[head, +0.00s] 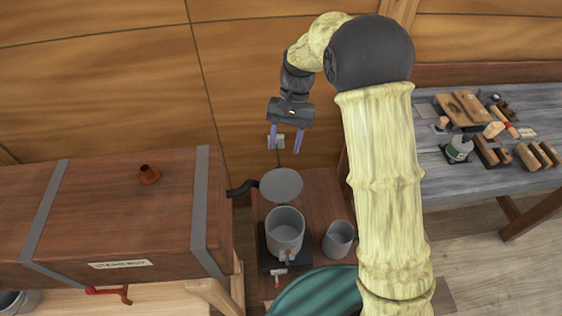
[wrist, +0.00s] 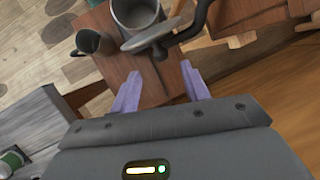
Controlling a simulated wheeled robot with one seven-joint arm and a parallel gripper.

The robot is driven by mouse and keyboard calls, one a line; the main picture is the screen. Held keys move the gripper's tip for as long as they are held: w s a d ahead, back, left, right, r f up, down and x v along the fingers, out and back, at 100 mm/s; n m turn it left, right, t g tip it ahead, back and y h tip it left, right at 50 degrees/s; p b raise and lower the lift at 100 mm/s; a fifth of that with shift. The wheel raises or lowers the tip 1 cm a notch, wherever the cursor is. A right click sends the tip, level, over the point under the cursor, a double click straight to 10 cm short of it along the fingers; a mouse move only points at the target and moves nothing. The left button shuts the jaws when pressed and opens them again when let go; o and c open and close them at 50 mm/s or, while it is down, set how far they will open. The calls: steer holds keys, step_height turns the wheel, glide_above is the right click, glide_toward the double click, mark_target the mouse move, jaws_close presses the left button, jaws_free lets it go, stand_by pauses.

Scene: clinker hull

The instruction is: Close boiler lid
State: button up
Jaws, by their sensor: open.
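The boiler (head: 285,236) is a grey open-topped pot on a dark base with a small tap at its front. Its round grey lid (head: 281,186) stands open behind the pot, and the pot's inside shows. In the wrist view the lid (wrist: 146,36) is seen edge-on beside the pot (wrist: 133,12). My gripper (head: 284,146) is open and empty, above and behind the lid, with its purple fingers pointing down. In the wrist view my gripper (wrist: 160,88) has its fingers apart, with the lid beyond their tips.
A grey jug (head: 339,239) stands right of the boiler on the small brown table (head: 322,190). A long wooden steam box (head: 110,215) with a dark pipe is at the left. A workbench (head: 430,150) with tools is at the right. A green striped round surface (head: 318,293) is in front.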

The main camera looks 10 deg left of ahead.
mark_target(280, 181)
steer(key=p+x, duration=0.1)
steer(key=x, duration=0.6)
jaws_close()
